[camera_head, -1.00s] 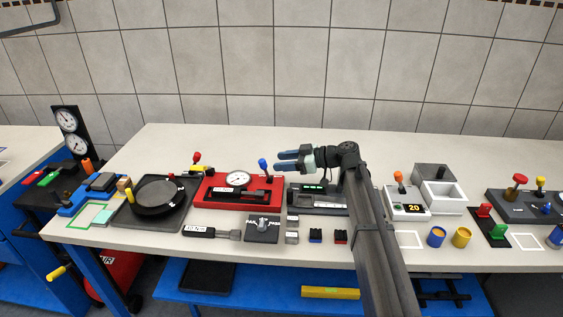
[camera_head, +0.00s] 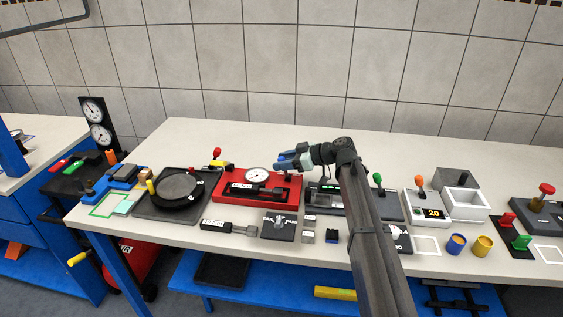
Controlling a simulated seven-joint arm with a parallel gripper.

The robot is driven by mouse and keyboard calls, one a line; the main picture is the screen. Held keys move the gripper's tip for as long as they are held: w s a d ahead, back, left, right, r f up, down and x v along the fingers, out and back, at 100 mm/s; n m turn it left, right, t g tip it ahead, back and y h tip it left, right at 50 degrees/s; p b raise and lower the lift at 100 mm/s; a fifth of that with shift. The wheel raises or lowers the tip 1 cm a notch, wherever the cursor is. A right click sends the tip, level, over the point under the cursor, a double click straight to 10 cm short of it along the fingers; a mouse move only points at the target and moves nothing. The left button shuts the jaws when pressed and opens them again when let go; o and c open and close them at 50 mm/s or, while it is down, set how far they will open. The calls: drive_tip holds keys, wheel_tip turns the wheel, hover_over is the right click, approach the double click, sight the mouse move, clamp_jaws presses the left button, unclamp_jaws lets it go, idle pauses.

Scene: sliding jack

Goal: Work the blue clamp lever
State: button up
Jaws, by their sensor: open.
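The red device (camera_head: 228,180) with a round white gauge (camera_head: 258,174) sits on the bench left of my arm. Its blue clamp lever (camera_head: 283,157) is at the device's right side; its knob shows only in part, at my fingertips. My gripper (camera_head: 284,161) is open and reaches left, level with the knob. The fingers overlap the lever in this view. I cannot tell whether they touch the knob or stand around it.
A black round pan-like fixture (camera_head: 178,188) stands left of the red device. The rear of the bench (camera_head: 230,140) is clear.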

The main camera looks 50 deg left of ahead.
drive_tip(key=shift+s+a+f, duration=0.15)
drive_tip(key=shift+s+a, duration=0.15)
drive_tip(key=shift+a, duration=0.05)
drive_tip(key=shift+c, duration=0.4)
clamp_jaws()
